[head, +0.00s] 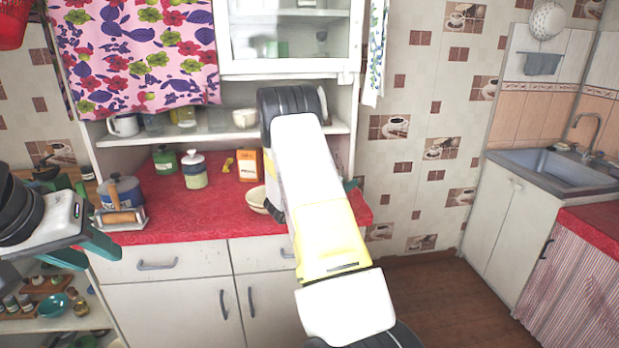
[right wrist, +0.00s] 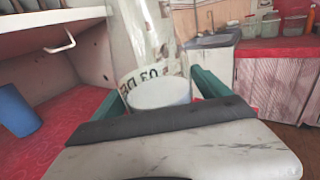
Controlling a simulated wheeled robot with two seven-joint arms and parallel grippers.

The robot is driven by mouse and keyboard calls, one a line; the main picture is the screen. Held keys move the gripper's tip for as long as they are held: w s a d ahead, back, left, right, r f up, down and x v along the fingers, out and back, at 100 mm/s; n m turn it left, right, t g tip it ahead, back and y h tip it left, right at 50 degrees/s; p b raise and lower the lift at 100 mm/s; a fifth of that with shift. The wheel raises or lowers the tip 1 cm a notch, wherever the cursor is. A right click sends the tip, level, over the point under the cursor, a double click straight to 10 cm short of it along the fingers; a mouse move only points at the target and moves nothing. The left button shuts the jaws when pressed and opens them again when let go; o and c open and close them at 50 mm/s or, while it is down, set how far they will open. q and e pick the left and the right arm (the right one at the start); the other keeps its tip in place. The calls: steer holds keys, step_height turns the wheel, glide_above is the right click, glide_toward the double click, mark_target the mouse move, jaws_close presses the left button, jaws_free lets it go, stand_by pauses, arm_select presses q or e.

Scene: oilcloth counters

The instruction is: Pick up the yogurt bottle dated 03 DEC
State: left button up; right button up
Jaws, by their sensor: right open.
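In the right wrist view a pale, glossy bottle (right wrist: 150,40) stands between the green fingers of my right gripper (right wrist: 160,92). Dark print on it reads "03 DE"; the rest of the date is out of sight. Its near end is a plain white disc. The right gripper is open, with a finger on each side of the bottle; I cannot tell whether either touches it. In the head view my right arm hides the bottle and most of that gripper. My left gripper (head: 104,222) is open at the left, by the counter's front left corner.
The red counter (head: 190,215) holds a blue pot (head: 121,189), a grater-like tool (head: 122,217), a green jar (head: 165,159), a white jar (head: 194,172), an orange-white box (head: 249,164) and a bowl (head: 257,199). A shelf (head: 215,132) overhangs it. A blue cup (right wrist: 17,110) stands left of the bottle.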

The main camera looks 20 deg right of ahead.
jaws_close()
stand_by(0.4)
steer(key=shift+r, duration=0.2)
